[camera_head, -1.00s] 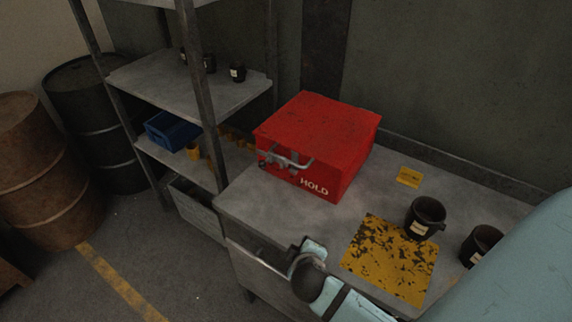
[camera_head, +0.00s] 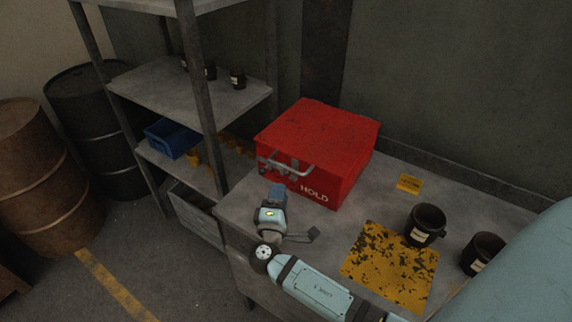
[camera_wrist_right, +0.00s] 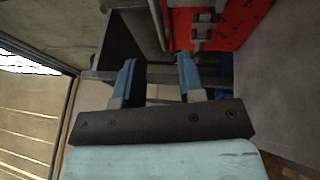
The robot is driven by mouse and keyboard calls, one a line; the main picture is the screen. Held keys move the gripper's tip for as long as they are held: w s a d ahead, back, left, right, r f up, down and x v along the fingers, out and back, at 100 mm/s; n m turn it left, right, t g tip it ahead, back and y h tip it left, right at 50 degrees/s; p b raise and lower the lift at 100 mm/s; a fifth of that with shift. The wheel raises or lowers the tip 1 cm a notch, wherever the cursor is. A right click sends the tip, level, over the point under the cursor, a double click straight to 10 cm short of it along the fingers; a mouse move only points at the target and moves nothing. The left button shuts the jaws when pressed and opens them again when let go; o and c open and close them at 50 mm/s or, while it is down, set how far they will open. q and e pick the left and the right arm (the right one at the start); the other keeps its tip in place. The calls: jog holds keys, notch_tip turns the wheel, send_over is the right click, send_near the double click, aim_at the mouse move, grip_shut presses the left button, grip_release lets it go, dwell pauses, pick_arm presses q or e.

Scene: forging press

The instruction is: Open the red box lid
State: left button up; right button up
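The red box (camera_head: 318,142), marked HOLD, stands on the grey workbench (camera_head: 243,205) with its lid (camera_head: 320,125) closed. A grey metal handle (camera_head: 290,168) and latch hardware are on its front. My right gripper (camera_head: 277,190) is just in front of the box, below and a little left of the handle. In the right wrist view its two blue fingers (camera_wrist_right: 157,75) are spread with nothing between them. The red box (camera_wrist_right: 240,22) is beyond them at the upper right, with metal hardware (camera_wrist_right: 203,28) on its face. My left gripper is not in view.
Two dark cups (camera_head: 426,225) (camera_head: 482,254) stand at the bench's right, near a worn yellow patch (camera_head: 390,266) and a small yellow tag (camera_head: 409,184). A metal shelf (camera_head: 190,95) holding a blue bin (camera_head: 172,138) is left of the bench. Drums (camera_head: 40,180) stand farther left.

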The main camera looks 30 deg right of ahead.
aim_at(286, 167)
jog(key=p+x, duration=0.2)
jog(key=x, duration=0.7)
jog(key=shift+w+d, duration=0.15)
jog(key=shift+d, duration=0.05)
grip_shut()
